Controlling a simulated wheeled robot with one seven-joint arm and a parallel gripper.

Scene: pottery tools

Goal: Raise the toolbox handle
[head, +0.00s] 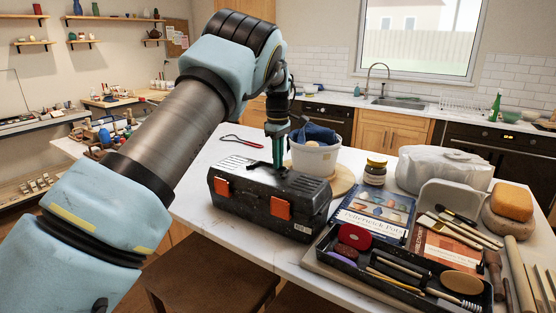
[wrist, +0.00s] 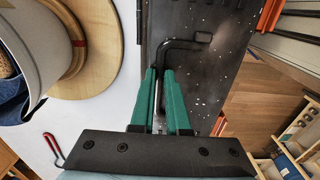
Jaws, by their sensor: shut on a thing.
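The black toolbox (head: 270,198) with two orange latches stands closed on the white table. Its speckled lid fills the upper middle of the wrist view (wrist: 222,70). The thin black handle (wrist: 182,45) shows as a bent bar over the lid. My gripper (head: 278,164) points down at the lid from above. In the wrist view its green fingers (wrist: 163,72) are shut on one side of the handle, with the bend beyond the fingertips. The fingers hide part of the handle, and I cannot tell how far it is tilted.
A white bucket (head: 317,157) with blue cloth stands on a round wooden board (head: 345,182) close behind the toolbox. A red-handled tool (head: 240,140) lies behind it. A blue book (head: 375,214), a jar (head: 375,172) and a black tool tray (head: 400,283) crowd the right.

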